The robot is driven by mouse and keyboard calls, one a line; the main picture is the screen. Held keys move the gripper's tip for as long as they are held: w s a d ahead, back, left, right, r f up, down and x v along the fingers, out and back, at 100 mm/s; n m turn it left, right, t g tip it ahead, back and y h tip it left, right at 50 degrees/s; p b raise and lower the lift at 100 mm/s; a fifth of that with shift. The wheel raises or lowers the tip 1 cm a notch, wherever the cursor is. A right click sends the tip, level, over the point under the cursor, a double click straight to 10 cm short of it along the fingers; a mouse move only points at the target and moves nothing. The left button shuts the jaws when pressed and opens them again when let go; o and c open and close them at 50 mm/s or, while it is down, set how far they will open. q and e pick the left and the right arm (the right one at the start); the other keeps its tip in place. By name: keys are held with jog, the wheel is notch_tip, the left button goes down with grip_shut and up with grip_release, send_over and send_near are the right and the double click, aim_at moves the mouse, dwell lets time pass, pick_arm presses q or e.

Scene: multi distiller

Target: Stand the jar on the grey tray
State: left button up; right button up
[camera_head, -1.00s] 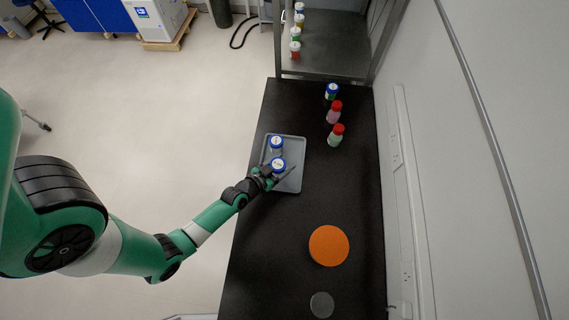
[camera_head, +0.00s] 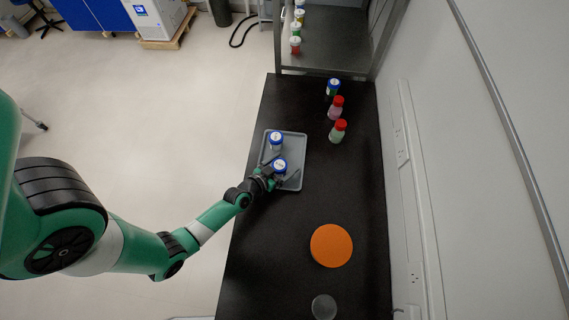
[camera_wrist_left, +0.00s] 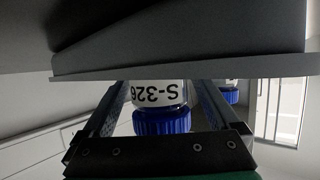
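A white-labelled jar with a blue cap (camera_head: 280,164) stands upright in the near part of the grey tray (camera_head: 293,184). My left gripper (camera_head: 282,172) is around this jar, one finger on each side, and looks open, with small gaps beside the jar. In the left wrist view the jar's cap (camera_wrist_left: 162,123) and its label "S-326" appear upside down between the fingers. The tray's edge (camera_wrist_left: 180,73) hides the jar's lower part there. A second blue-capped jar (camera_head: 276,141) stands farther back on the tray. My right gripper is not in view.
Two red-capped bottles (camera_head: 336,110) (camera_head: 338,131) and a blue-capped jar (camera_head: 333,88) stand at the back right of the black table (camera_head: 270,240). An orange disc (camera_head: 331,246) and a grey disc (camera_head: 323,307) lie near the front. A shelf with bottles stands behind.

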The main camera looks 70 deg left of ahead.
pick_arm(q)
jog(key=shift+r+p, duration=0.3)
jog(key=v, duration=0.5)
jog(key=b+v, duration=0.1)
jog(key=v, duration=0.5)
jog(key=shift+s+d+f, duration=0.15)
jog(key=shift+s, duration=0.05)
jog(key=shift+s+d+r, duration=0.1)
jog(key=shift+s+r, duration=0.1)
jog(key=shift+r, duration=0.05)
jog(key=shift+w+r, duration=0.1)
jog(key=shift+w, duration=0.05)
